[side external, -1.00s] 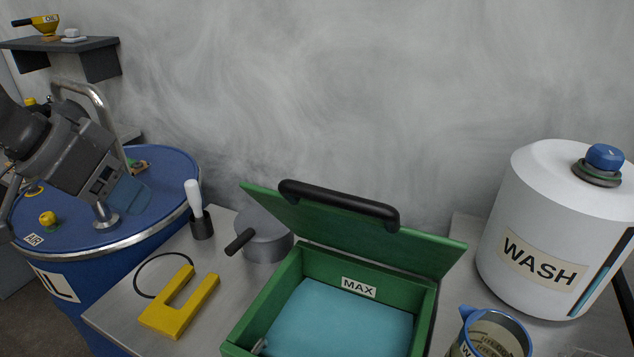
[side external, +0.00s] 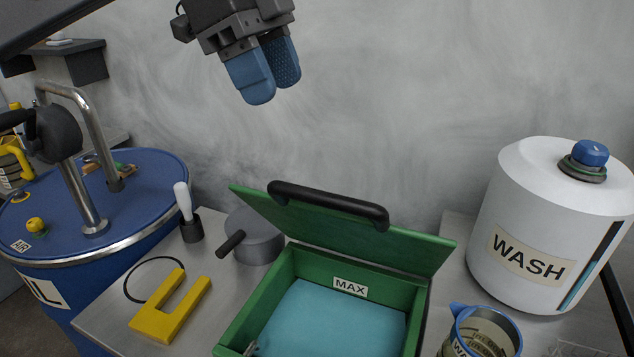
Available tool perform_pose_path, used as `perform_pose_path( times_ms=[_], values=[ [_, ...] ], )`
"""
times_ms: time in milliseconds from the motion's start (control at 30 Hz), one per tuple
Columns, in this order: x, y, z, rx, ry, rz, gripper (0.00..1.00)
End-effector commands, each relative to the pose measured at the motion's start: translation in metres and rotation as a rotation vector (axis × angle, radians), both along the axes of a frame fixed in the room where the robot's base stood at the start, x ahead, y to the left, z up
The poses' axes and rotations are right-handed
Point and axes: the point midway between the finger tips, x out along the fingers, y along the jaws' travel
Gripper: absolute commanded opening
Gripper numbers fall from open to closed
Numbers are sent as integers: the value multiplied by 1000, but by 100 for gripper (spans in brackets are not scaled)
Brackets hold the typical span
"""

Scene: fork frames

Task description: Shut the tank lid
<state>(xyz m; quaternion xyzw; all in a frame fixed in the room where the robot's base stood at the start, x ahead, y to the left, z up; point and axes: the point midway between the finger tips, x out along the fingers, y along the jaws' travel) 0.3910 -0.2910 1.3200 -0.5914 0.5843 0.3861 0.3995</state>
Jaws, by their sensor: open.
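The green tank (side external: 263,298) stands on the metal bench with blue liquid inside and a MAX label on its inner back wall. Its green lid (side external: 345,236) is hinged open and leans back behind the tank. A black handle (side external: 328,204) runs along the lid's upper edge. My gripper (side external: 268,92) is up in the air, above and to the left of the lid and apart from it. Its two blue fingers point down, and nothing shows between them.
A blue oil drum (side external: 130,195) with a pump stands at the left. A yellow U-shaped piece (side external: 170,312), a grey round pot (side external: 256,237) and a white-handled tool (side external: 184,202) are left of the tank. A WASH container (side external: 530,215) and a jug (side external: 483,330) are at the right.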

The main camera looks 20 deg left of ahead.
Motion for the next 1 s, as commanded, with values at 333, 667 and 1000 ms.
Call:
perform_pose_path(
  times_ms=[333,667,1000],
  values=[
    [0,-18,-42,2,4,-1,46],
    [1,-42,-101,0,1,0,46],
    [3,-52,-126,-1,-1,3,46]
  ],
)
